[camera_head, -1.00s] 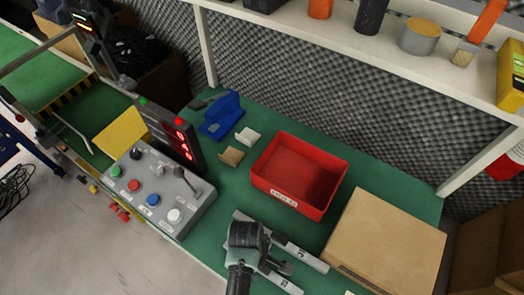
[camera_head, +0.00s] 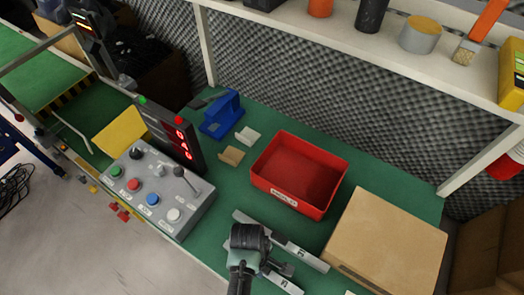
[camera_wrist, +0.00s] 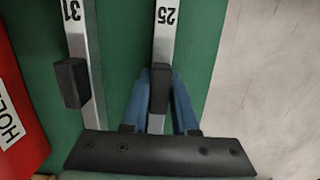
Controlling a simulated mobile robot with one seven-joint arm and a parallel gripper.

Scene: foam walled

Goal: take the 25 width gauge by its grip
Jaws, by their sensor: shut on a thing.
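The 25 width gauge (camera_wrist: 164,38) is a flat metal bar marked 25 with a black block grip (camera_wrist: 160,88). In the wrist view, my gripper (camera_wrist: 160,95) has its two blue fingers on either side of this grip, shut on it. In the head view, the gauge (camera_head: 289,286) lies near the front of the green bench, partly hidden under my gripper (camera_head: 278,268). The 31 gauge (camera_wrist: 79,35) lies alongside to the left in the wrist view, with its own black grip (camera_wrist: 70,83) clear of my fingers.
A red bin (camera_head: 268,188) stands behind the gauges, with a cardboard box (camera_head: 390,240) to the right. A grey button box (camera_head: 165,190) stands left. A blue holder (camera_head: 222,115) and small blocks are at the back. A shelf (camera_head: 400,60) runs above. Green bench is free left of the gauges.

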